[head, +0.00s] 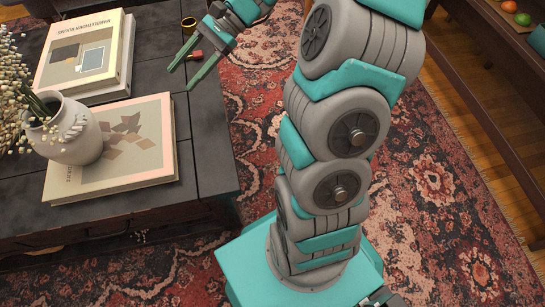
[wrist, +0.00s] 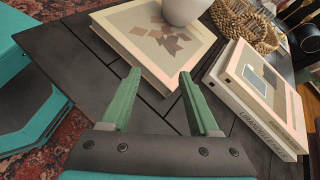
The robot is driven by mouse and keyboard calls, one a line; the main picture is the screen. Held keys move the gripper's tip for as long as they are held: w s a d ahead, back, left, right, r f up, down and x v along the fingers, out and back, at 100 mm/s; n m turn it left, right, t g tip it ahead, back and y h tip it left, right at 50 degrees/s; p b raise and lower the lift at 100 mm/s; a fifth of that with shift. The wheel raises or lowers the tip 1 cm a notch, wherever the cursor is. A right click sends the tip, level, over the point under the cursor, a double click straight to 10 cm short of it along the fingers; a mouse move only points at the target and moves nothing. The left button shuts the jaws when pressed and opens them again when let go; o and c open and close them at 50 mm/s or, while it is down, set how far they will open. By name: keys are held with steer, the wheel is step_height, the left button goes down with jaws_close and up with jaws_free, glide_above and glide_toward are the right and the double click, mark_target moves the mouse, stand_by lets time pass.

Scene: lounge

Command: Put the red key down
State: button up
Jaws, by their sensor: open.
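A small red object (head: 197,55), which looks like the red key, shows in the head view near the right edge of the dark table (head: 208,150). It appears between the green fingers of my gripper (head: 180,79), close to their base. I cannot tell whether it touches a finger. In the wrist view my gripper (wrist: 152,100) has its two fingers spread apart over the dark tabletop (wrist: 75,62), with nothing visible between them. The red key does not show in the wrist view.
A book (head: 160,150) carries a white vase (head: 75,135) with flowers. A book stack (head: 125,70) lies behind it. A small brass-coloured item (head: 189,22) is near the gripper. A woven basket (wrist: 245,25) shows in the wrist view. The table's right strip is bare.

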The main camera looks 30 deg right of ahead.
steer(key=s+n+h, duration=0.3)
steer(key=s, duration=0.4)
steer(key=s+n+g+h, duration=0.1)
steer(key=s+n+h, duration=0.2)
steer(key=s, duration=0.4)
steer(key=s+f+n+h, duration=0.1)
steer(key=s+n+h, duration=0.2)
steer(key=s, duration=0.5)
steer(key=shift+a+f+n, duration=0.1)
steer(key=shift+a+n, duration=0.1)
steer(key=shift+n, duration=0.2)
steer(key=s+d+f+n+h, duration=0.1)
steer(key=s+d+n+h, duration=0.1)
steer(key=s+d, duration=0.3)
steer(key=shift+s+d+n+t+h, duration=0.15)
steer(key=shift+s+n+t+h, duration=0.3)
steer(key=shift+h, duration=0.25)
